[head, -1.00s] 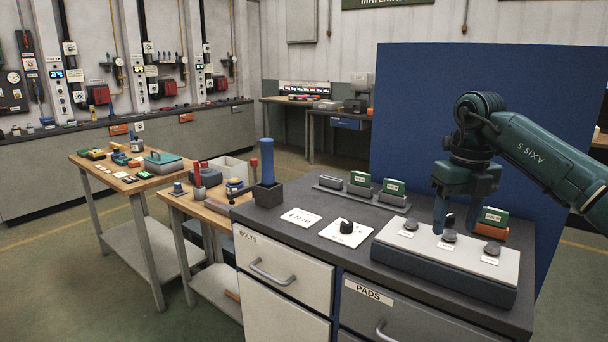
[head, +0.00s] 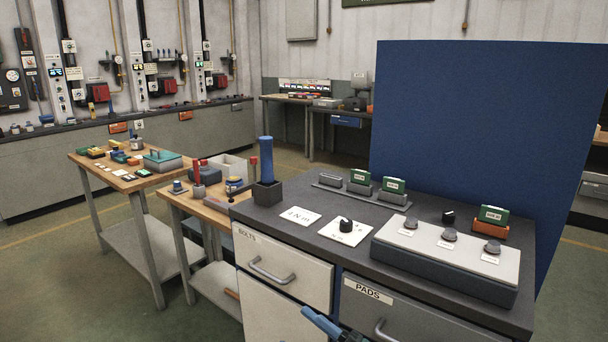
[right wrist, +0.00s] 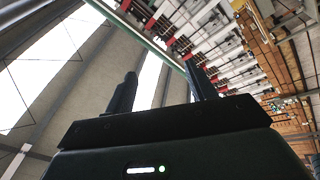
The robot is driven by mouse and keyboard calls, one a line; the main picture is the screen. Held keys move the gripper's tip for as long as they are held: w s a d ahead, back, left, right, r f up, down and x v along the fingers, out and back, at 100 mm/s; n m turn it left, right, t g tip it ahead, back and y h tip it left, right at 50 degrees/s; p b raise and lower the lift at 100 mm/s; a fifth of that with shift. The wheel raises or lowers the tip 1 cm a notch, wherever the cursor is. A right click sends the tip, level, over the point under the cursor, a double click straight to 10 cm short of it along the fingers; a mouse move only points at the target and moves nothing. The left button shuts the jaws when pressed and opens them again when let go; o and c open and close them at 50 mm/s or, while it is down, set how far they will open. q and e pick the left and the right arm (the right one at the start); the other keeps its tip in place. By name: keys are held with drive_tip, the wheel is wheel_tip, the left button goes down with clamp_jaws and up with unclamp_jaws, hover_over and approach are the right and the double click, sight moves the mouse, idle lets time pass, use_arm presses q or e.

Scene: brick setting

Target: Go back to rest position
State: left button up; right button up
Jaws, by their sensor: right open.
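My right gripper shows in the right wrist view (right wrist: 160,74), with its two dark fingers apart and nothing between them. Behind the fingers that view shows a tilted stretch of wall, roof and shelving, with no work surface close by. In the head view a blue and dark part (head: 322,325) shows at the bottom edge in front of the drawers; it looks like part of my right arm or gripper, but only a little of it is visible. My left gripper is in neither view.
The dark-topped bench (head: 290,232) carries a grey panel with knobs (head: 445,262), green-topped blocks (head: 393,186), a dark dial (head: 346,226) and a blue handle in a black holder (head: 266,165). A blue partition (head: 470,130) stands behind. The space above the bench is clear.

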drive_tip(key=s+d+f+m+h, duration=0.7)
drive_tip(key=s+f+m, duration=0.1)
drive_tip(key=f+m, duration=0.1)
drive_tip(key=s+d+f+m+g+h, duration=0.1)
drive_tip(key=s+d+f+m+h, duration=0.6)
drive_tip(key=f+m, duration=0.3)
wheel_tip(320, 180, down, 2)
drive_tip(key=shift+s+d+f+h, duration=0.15)
drive_tip(key=shift+s+f+h, duration=0.2)
drive_tip(key=shift+s, duration=0.45)
drive_tip(key=shift+r, duration=0.15)
